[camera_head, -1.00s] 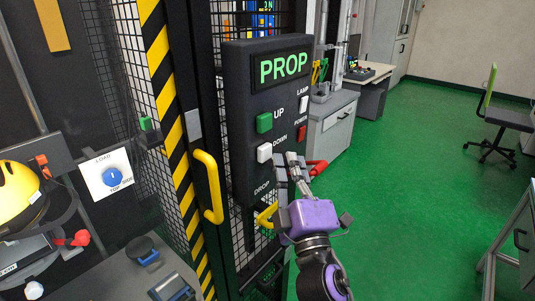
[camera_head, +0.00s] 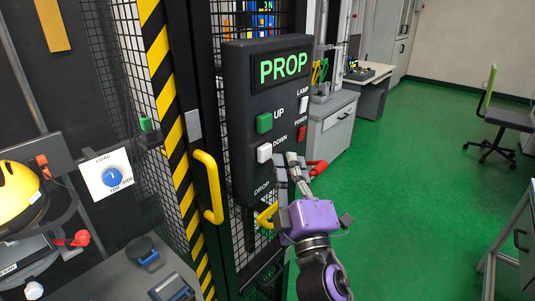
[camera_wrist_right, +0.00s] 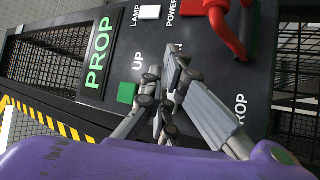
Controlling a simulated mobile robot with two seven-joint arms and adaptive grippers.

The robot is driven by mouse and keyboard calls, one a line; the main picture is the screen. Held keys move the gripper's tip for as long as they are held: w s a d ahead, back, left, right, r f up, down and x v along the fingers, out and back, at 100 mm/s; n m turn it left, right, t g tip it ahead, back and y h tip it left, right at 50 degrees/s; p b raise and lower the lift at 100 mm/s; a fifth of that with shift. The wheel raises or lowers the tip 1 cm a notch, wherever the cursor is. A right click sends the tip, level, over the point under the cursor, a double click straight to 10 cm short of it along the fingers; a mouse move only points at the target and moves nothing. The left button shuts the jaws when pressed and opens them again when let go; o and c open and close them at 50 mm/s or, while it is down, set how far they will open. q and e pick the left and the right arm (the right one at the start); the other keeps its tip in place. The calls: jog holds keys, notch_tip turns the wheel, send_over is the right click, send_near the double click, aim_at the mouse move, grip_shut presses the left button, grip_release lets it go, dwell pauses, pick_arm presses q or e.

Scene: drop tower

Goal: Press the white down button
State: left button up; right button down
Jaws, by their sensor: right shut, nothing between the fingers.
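The white down button (camera_head: 264,152) is on the dark control panel (camera_head: 240,110), below the green up button (camera_head: 264,122). My right gripper (camera_head: 287,162) is shut and empty. Its fingertips are just right of and slightly below the white button in the head view, in front of the panel. Whether they touch the panel is hard to tell. In the right wrist view the shut fingers (camera_wrist_right: 164,75) cover the down button and most of its label. The green up button also shows there (camera_wrist_right: 127,93), beside the fingers. My left gripper is not in view.
A red lever (camera_head: 318,167) sticks out from the panel, close right of my gripper. A white lamp button (camera_head: 303,104) and a red power button (camera_head: 300,132) are higher right. A yellow handle (camera_head: 209,188) is on the striped door at left.

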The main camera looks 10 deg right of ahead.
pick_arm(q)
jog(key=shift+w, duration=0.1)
pick_arm(e)
jog(key=shift+w+a, duration=0.25)
jog(key=shift+w, duration=0.1)
jog(key=shift+w+a, duration=0.35)
jog(key=shift+w, duration=0.05)
dwell(0.9)
dwell(0.3)
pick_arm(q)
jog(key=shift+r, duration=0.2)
pick_arm(e)
jog(key=shift+s+d, duration=0.6)
jog(key=shift+s, duration=0.2)
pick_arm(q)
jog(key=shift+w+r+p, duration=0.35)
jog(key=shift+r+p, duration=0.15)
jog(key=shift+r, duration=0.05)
pick_arm(e)
jog(key=shift+s+d, duration=0.8)
jog(key=shift+s, duration=0.2)
jog(key=shift+s+d, duration=0.75)
jog(key=shift+s, duration=0.2)
